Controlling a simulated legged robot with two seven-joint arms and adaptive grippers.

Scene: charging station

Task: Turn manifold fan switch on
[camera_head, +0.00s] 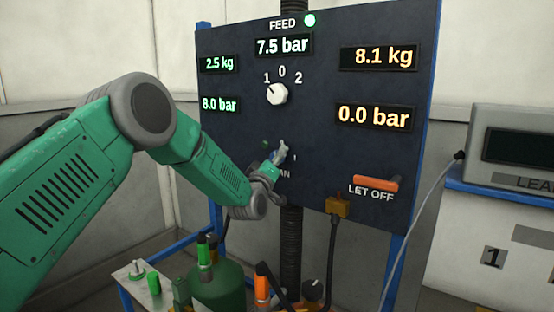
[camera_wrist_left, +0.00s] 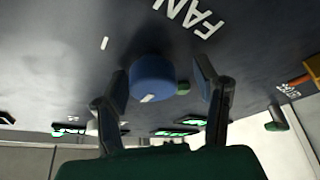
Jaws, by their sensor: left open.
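The fan switch is a blue round knob (camera_wrist_left: 152,76) with a white mark, on the dark panel (camera_head: 315,160). In the left wrist view it sits between the two fingers of my left gripper (camera_head: 279,155), which are open, with a visible gap on the right side. The left finger is close to the knob; I cannot tell if it touches. The white FAN label (camera_wrist_left: 190,15) and a white stroke (camera_wrist_left: 104,43) show beside the knob. In the head view my gripper mostly hides the switch. My right gripper is not in view.
A white FEED selector (camera_head: 277,94) is above my gripper on the panel. An orange LET OFF handle (camera_head: 376,183) is at right, over a cable plug (camera_head: 338,206). Green-handled (camera_head: 204,251) and orange-handled (camera_head: 262,283) fittings stand below. A grey device (camera_head: 510,150) is at far right.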

